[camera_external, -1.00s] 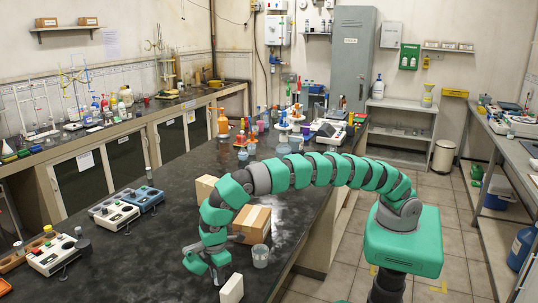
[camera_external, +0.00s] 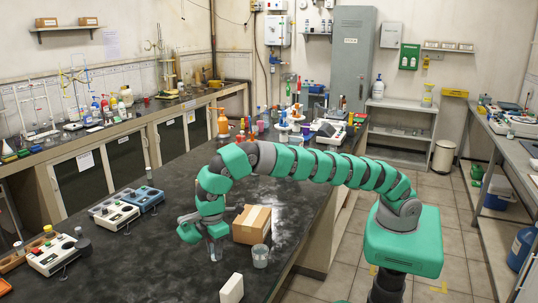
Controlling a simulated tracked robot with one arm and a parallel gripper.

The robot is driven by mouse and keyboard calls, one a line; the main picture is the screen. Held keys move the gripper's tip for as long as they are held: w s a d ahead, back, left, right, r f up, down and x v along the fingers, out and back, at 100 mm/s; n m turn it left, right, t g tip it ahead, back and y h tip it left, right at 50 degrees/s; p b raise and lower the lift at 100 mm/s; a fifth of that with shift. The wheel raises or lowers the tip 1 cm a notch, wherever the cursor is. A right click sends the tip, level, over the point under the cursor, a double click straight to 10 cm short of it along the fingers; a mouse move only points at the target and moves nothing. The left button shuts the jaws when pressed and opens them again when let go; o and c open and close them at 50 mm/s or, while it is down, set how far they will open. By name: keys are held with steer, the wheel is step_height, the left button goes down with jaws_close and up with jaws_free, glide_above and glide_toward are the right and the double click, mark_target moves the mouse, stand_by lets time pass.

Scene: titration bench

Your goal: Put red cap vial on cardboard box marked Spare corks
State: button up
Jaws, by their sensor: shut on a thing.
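My gripper (camera_external: 211,240) is at the end of the green arm, over the dark bench to the left of a cardboard box (camera_external: 250,225). It is shut on a small clear vial (camera_external: 216,254), which shows just below the fingers. The vial's cap is hidden by the gripper, so no red shows. I cannot tell whether the vial touches the bench top. The cardboard box is closed, with a pale tape strip across its top. No marking on it can be read from here.
A grey cup (camera_external: 260,256) stands just in front of the box. A white block (camera_external: 231,289) stands near the front. Blue (camera_external: 144,198) and white (camera_external: 52,255) instruments are to the left. Between them and my gripper the dark bench (camera_external: 140,250) is clear.

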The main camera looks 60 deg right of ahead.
steer(key=shift+d+r, duration=0.1)
steer(key=w+d+r+m+p, duration=0.1)
steer(key=d+r, duration=0.1)
steer(key=d, duration=0.8)
steer(key=d+r+m, duration=0.1)
steer(key=d+r, duration=0.2)
steer(key=d, duration=0.6)
steer(key=s+d+f+p, duration=0.2)
steer(key=s+d, duration=1.1)
steer(key=d, duration=0.3)
steer(key=p, duration=0.1)
glide_above(253, 215)
steer(key=shift+d+f, duration=0.1)
steer(key=shift+f, duration=0.4)
steer(key=shift+f+p, duration=0.3)
steer(key=shift+f, duration=1.5)
steer(key=shift+f, duration=0.1)
